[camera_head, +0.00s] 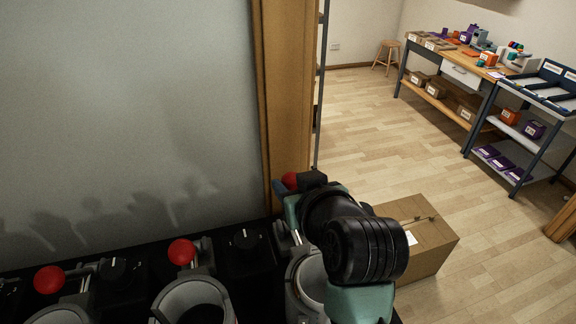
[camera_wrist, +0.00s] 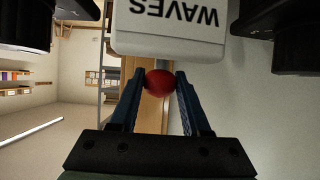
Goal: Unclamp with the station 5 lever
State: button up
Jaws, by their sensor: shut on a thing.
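The lever that my gripper holds has a red ball knob (camera_head: 290,181) and stands at the right end of the row of stations in the head view. In the wrist view the red knob (camera_wrist: 159,83) sits between the blue fingertips. My gripper (camera_head: 283,187) is shut on this knob; my arm hides much of the station. Below it, a grey clamp ring (camera_head: 292,291) is around a pale cylinder (camera_head: 312,281), partly covered by my arm. A white object lettered "WAVES" (camera_wrist: 170,28) appears upside down above the knob in the wrist view. No station number is readable.
Two more red-knobbed levers (camera_head: 182,252) (camera_head: 48,280) stand to the left, with black dials (camera_head: 245,239) and another clamp ring (camera_head: 193,296). A grey panel (camera_head: 120,120) with a wooden post (camera_head: 288,90) is behind. A cardboard box (camera_head: 428,245) is on the floor to the right.

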jog(key=shift+s, duration=0.1)
jog(key=shift+s+d+f, duration=0.1)
jog(key=shift+s+d, duration=0.1)
jog(key=shift+s, duration=0.35)
jog(key=shift+s+d+f, duration=0.1)
jog(key=shift+s+d, duration=0.05)
jog(key=shift+s, duration=0.35)
jog(key=shift+s+f, duration=0.1)
jog(key=shift+s+d+f, duration=0.15)
jog(key=shift+s+d, duration=0.05)
jog(key=shift+s, duration=0.3)
jog(key=shift+s+d+f, duration=0.15)
jog(key=shift+s, duration=0.3)
jog(key=o, duration=0.9)
jog(key=shift+r, duration=0.1)
